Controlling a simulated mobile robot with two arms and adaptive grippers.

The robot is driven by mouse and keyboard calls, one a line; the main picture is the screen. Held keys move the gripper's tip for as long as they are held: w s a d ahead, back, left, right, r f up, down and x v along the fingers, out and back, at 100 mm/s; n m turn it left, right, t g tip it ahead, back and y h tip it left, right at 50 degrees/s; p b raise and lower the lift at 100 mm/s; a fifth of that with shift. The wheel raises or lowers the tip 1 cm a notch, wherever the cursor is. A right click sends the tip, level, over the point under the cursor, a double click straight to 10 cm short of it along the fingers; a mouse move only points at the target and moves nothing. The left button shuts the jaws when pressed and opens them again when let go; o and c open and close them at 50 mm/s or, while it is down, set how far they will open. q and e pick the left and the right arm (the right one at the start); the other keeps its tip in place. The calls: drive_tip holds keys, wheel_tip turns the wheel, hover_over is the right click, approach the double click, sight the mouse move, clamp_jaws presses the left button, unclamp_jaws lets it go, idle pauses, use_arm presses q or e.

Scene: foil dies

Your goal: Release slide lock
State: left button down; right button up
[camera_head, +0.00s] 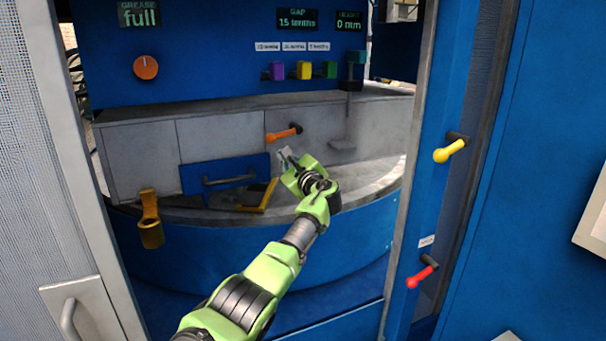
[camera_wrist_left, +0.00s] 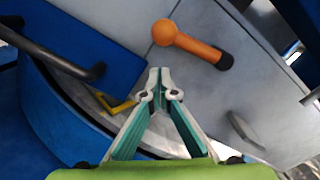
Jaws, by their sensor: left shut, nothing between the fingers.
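An orange lever (camera_head: 284,133) with a dark pivot is mounted on the grey front panel in the head view. In the left wrist view the orange lever (camera_wrist_left: 190,43) lies above and to the right of the fingertips, with its round knob at the left end. My left gripper (camera_head: 283,157) is just below the lever in the head view. In the wrist view the left gripper (camera_wrist_left: 160,74) has its two fingertips together, empty and apart from the lever. No part is labelled as the slide lock. My right gripper is not seen.
A blue drawer front with a dark handle (camera_head: 229,180) is left of the gripper, above a yellow-edged piece (camera_head: 268,196). A brass-coloured bracket (camera_head: 150,220) stands farther left. Yellow (camera_head: 449,151) and red (camera_head: 420,276) levers are on the right post.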

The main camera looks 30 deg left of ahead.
use_arm(q)
drive_tip(key=f+b+v, duration=0.1)
drive_tip(key=b+v, duration=0.1)
drive_tip(key=v, duration=0.8)
drive_tip(key=shift+d, duration=0.55)
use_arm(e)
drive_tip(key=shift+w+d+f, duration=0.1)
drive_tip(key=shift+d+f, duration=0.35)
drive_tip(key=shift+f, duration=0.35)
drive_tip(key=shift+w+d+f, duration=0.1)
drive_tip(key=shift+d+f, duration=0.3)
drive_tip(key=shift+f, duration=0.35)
use_arm(q)
drive_tip(key=shift+w+d, duration=0.1)
